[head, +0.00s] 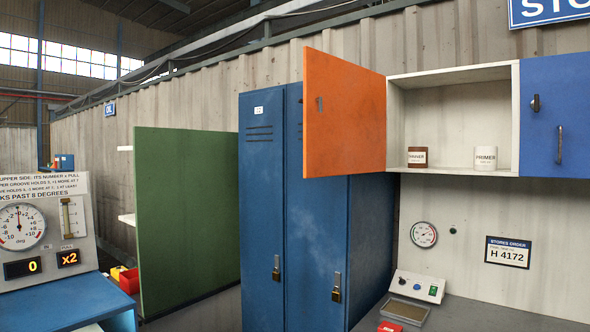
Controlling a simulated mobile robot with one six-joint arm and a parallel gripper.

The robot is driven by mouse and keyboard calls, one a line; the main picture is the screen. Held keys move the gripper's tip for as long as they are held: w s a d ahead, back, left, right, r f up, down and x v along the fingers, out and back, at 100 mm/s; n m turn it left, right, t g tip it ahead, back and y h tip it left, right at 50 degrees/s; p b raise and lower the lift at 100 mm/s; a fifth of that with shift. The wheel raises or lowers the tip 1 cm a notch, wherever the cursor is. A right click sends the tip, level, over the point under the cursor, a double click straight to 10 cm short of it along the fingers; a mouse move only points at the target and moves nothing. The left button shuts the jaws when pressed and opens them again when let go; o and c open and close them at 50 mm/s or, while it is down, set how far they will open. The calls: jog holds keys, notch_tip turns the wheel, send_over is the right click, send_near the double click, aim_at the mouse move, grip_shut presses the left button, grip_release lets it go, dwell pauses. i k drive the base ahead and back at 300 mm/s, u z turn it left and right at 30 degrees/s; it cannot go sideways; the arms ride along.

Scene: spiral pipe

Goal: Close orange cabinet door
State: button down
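The orange cabinet door (345,117) stands wide open in the head view, swung out to the left of the white wall cabinet (453,77). My gripper is not in view.
A blue door (555,110) covers the cabinet's right part. Blue lockers (262,210) stand below and behind the orange door. A green panel (187,215) is at left. A bench with a control box (417,287) lies below the cabinet.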

aim_at(349, 136)
jog(key=z, duration=0.2)
jog(key=i, duration=0.85)
jog(key=u, duration=0.1)
